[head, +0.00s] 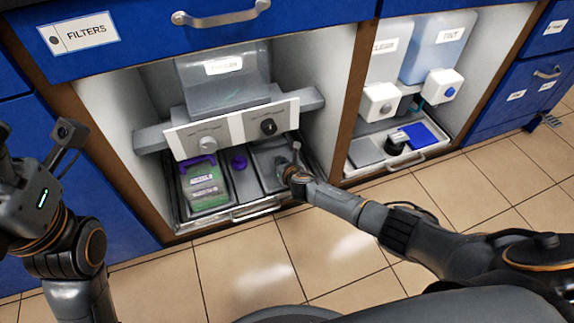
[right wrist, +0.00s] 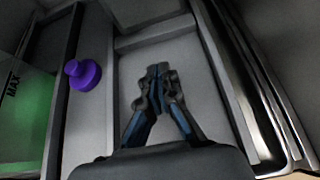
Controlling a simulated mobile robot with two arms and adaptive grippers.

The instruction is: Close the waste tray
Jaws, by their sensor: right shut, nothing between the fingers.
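The waste tray (head: 243,210) is a grey pull-out tray with a metal front handle (head: 255,209), low in the left cabinet bay. It holds a container of green liquid (head: 204,188) at its left and a purple cap (head: 239,162) near its middle. My right gripper (head: 292,162) reaches down into the tray's right compartment. In the right wrist view the fingers (right wrist: 157,72) are together and empty over the bare grey floor, with the purple cap (right wrist: 84,75) to their left and the metal front edge to their right. My left gripper (head: 12,165) is cut off at the left edge.
A white panel with two knobs (head: 232,128) and a grey tank (head: 225,80) sit above the tray. The right bay (head: 405,140) holds two containers over another tray with a handle. A blue FILTERS drawer (head: 150,38) is above. The tiled floor in front is clear.

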